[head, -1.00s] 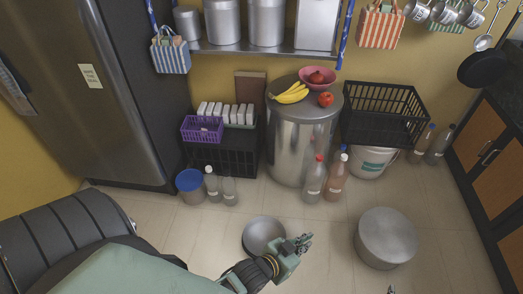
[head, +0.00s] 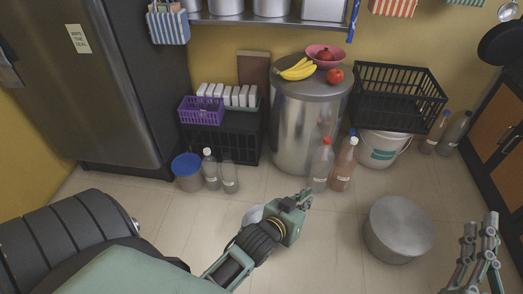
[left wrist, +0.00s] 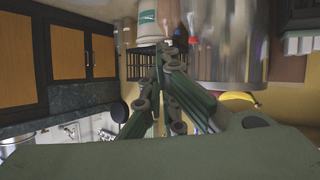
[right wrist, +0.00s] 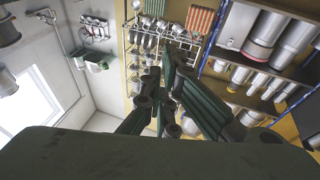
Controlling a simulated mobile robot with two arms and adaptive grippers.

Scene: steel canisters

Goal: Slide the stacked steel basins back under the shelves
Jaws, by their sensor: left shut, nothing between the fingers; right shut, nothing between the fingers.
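A round steel basin (head: 398,228), seemingly upside down or lidded, sits on the floor right of centre. The steel shelf (head: 265,20) runs along the wall.
A tall steel drum (head: 305,130) with fruit on top stands under the shelf. Glass bottles (head: 320,165) stand before it. A black crate (head: 398,97) rests above a white bucket (head: 380,149). A blue-lidded tub (head: 187,172) is at left. Floor around the basin is clear.

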